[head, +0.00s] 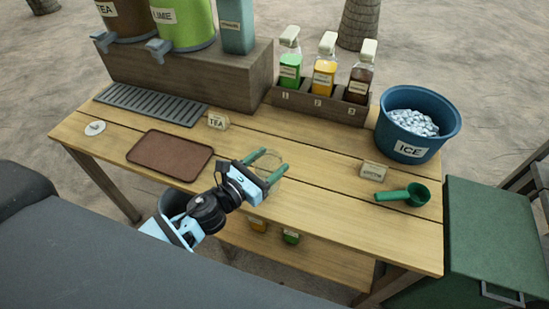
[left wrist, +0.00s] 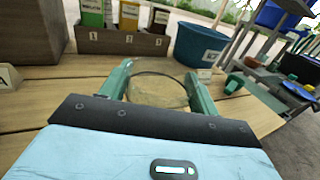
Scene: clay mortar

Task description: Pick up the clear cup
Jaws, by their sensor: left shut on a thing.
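The clear cup (left wrist: 157,90) stands between the two green fingers of my left gripper (left wrist: 160,80) in the left wrist view; its round rim shows as a thin dark line. In the head view my left gripper (head: 266,165) reaches over the front middle of the wooden table, and the cup (head: 266,164) is faint between its fingers. The gripper is shut on the cup. The cup's lower part is hard to make out, so I cannot tell whether it touches the table. My right gripper is not in view.
A brown tray (head: 170,156) lies left of the gripper. A blue ice bucket (head: 416,123) and a green scoop (head: 408,195) are at the right. A rack (head: 318,104) of several bottles stands at the back. The tabletop between gripper and rack is clear.

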